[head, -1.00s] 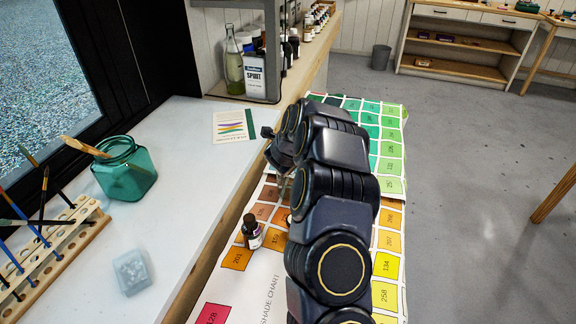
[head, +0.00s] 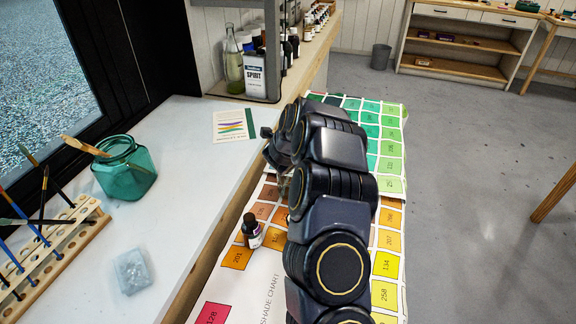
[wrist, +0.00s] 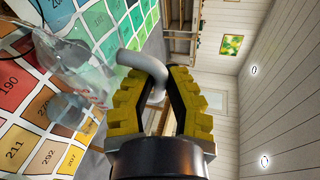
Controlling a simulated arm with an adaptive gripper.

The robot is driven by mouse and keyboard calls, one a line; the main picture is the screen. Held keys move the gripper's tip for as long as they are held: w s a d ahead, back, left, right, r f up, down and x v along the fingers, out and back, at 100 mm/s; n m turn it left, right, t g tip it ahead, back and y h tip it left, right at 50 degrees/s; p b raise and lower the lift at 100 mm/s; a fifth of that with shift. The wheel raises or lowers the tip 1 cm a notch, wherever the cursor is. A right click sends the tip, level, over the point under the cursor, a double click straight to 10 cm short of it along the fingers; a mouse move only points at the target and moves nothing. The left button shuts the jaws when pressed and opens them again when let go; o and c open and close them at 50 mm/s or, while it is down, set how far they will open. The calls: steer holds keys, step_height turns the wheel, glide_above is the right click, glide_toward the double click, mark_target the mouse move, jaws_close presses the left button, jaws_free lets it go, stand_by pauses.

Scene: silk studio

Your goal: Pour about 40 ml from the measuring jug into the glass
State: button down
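The measuring jug, a clear vessel (wrist: 85,65) with a thick grey handle (wrist: 145,66), fills the upper left of the wrist view. My gripper (wrist: 166,85), with yellow ridged fingers, is closed around that handle. The wrist view is rolled sideways, so I cannot tell the jug's exact tilt or its liquid level. A second clear rounded shape (wrist: 68,110) shows below the jug over the chart; it may be the glass, but I cannot tell. In the head view my arm hides most of the gripper and the vessels.
The shade chart (head: 390,240) lies under my arm. A small dark bottle (head: 251,231) stands on it, left of my arm. A teal jar (head: 125,172), a brush rack (head: 60,245) and a pale block (head: 132,271) sit on the white sill. A shelf unit (head: 262,95) stands behind.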

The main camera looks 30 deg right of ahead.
steer(key=shift+r, duration=0.15)
stand_by(0.4)
steer(key=shift+s+d+f, duration=0.25)
steer(key=shift+s+d+m+y, duration=0.25)
steer(key=shift+m+y, duration=0.25)
steer(key=shift+m, duration=0.2)
steer(key=shift+s+d+r+m, duration=0.15)
steer(key=shift+d+m, duration=0.05)
steer(key=shift+m, duration=0.1)
steer(key=shift+d+f+m+t+y, duration=0.1)
steer(key=shift+f+m+t+y, duration=0.2)
steer(key=shift+t+y, duration=0.1)
steer(key=shift+s, duration=0.1)
